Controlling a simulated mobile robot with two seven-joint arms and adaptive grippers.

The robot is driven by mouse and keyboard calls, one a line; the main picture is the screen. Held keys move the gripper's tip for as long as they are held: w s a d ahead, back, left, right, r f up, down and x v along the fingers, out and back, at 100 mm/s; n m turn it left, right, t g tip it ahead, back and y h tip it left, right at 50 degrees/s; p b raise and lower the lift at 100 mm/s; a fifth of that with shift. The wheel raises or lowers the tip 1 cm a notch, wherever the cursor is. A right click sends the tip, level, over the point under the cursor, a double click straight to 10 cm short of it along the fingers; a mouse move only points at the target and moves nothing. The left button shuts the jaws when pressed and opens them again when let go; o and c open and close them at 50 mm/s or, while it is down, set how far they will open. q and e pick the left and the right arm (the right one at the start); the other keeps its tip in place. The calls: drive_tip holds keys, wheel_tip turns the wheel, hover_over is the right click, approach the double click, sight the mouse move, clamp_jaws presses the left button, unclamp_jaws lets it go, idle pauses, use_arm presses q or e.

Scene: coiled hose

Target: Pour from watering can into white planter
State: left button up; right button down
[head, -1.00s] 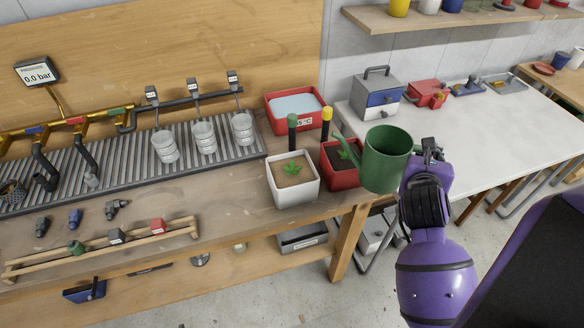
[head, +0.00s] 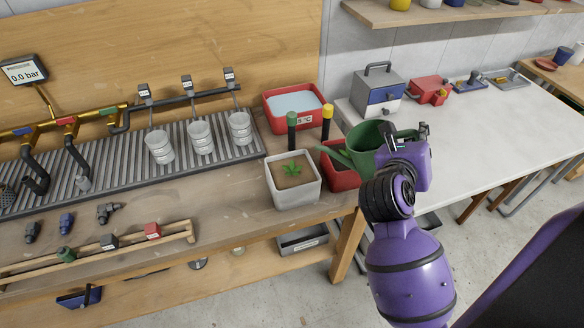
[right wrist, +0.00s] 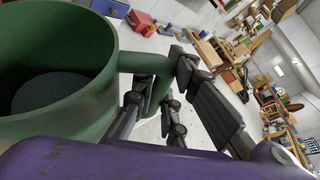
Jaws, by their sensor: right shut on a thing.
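The green watering can (head: 366,150) is held in the air over the red planter (head: 343,178). Its spout points left, its tip close to the upper right of the white planter (head: 297,195), which holds soil and a small green plant (head: 292,168). My right gripper (head: 418,134) is shut on the can's handle. The right wrist view shows the fingers (right wrist: 155,100) around the handle (right wrist: 152,66) and the can's open top (right wrist: 55,65), with a dark bluish surface inside. I see no water leaving the spout. My left gripper is out of view.
A green-capped post (head: 292,130) and a yellow-capped post (head: 327,122) stand behind the planters. A red water tub (head: 293,106) sits farther back. Clear cups (head: 200,138) stand on a ribbed tray to the left. The white table (head: 480,135) at right has free room.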

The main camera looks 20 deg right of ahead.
sight(404, 137)
drive_tip(key=shift+w+a, duration=0.1)
drive_tip(key=shift+w+a+f, duration=0.1)
drive_tip(key=shift+a+r, duration=0.1)
drive_tip(key=shift+r, duration=0.45)
drive_tip(key=shift+a+f+b, duration=0.15)
drive_tip(key=shift+f+b, duration=0.2)
drive_tip(key=shift+f, duration=0.1)
drive_tip(key=shift+w+r+h, duration=0.2)
drive_tip(key=shift+r+h, duration=0.1)
drive_tip(key=shift+r, duration=0.1)
drive_tip(key=shift+a+f+n, duration=0.3)
drive_tip(key=shift+a+n, duration=0.05)
drive_tip(key=shift+n, duration=0.05)
drive_tip(key=shift+r, duration=0.3)
drive_tip(key=shift+w+a+f, duration=0.1)
drive_tip(key=shift+f, duration=0.15)
drive_tip(key=shift+w+a+r, duration=0.2)
drive_tip(key=shift+r, duration=0.05)
drive_tip(key=shift+a+f+b, duration=0.15)
drive_tip(key=shift+b, duration=0.15)
drive_tip(key=shift+a+n, duration=0.1)
drive_tip(key=shift+n, duration=0.2)
drive_tip(key=shift+w, duration=0.1)
